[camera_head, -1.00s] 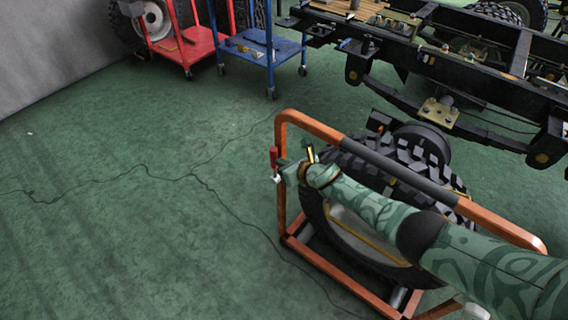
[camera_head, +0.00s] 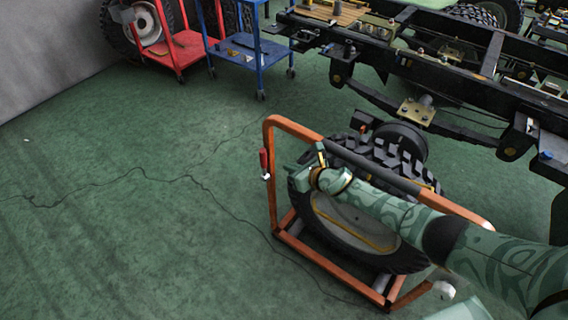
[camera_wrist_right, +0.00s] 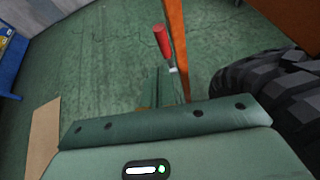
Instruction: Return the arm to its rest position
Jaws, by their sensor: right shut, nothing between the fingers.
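My right arm comes in from the right in the head view, and its gripper (camera_head: 290,168) is shut and empty. It is in front of the orange frame (camera_head: 318,134) that stands around a black knobby tyre (camera_head: 372,152). A red handle (camera_head: 264,160) on the frame's left upright is just left of the fingertips, with a gap between. In the right wrist view the shut fingers (camera_wrist_right: 156,88) point toward the red handle (camera_wrist_right: 162,40) and the orange upright (camera_wrist_right: 177,40), and do not hold them. My left gripper is not in view.
A black truck chassis (camera_head: 455,75) spans the upper right. A red cart (camera_head: 175,48) and a blue cart (camera_head: 250,50) stand at the back. Thin cracks or cables cross the green floor (camera_head: 120,220), which is clear on the left.

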